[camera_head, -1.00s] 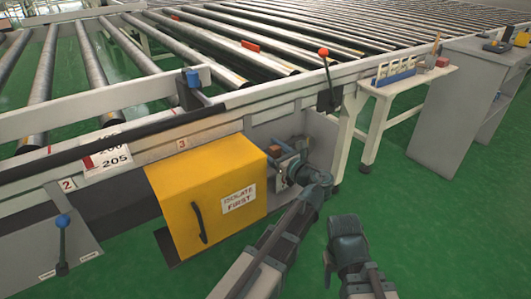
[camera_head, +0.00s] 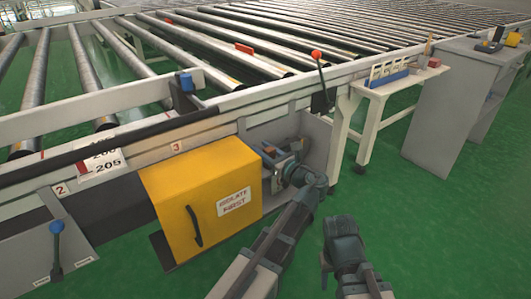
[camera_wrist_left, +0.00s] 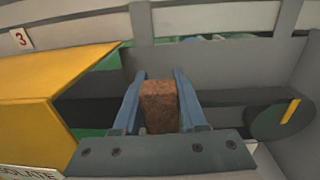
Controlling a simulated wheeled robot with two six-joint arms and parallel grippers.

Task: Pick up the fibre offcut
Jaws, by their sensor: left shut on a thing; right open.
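The fibre offcut is a brown, rough block (camera_wrist_left: 158,105) in the left wrist view, between the two blue fingers of my left gripper (camera_wrist_left: 160,82). The fingers are closed on its sides. In the head view my left gripper (camera_head: 276,157) reaches into the grey recess under the conveyor, right of the yellow cover; only a small brown bit of the offcut shows there. My right gripper (camera_head: 343,232) hangs over the green floor at the lower middle, open and away from the offcut.
The yellow cover (camera_head: 178,197) stands open close to the left of my left gripper. A dark roller with a yellow mark (camera_wrist_left: 275,121) is inside the recess at right. A red-knobbed lever (camera_head: 320,82) rises above it. A grey cabinet (camera_head: 445,110) stands at right; green floor before it is clear.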

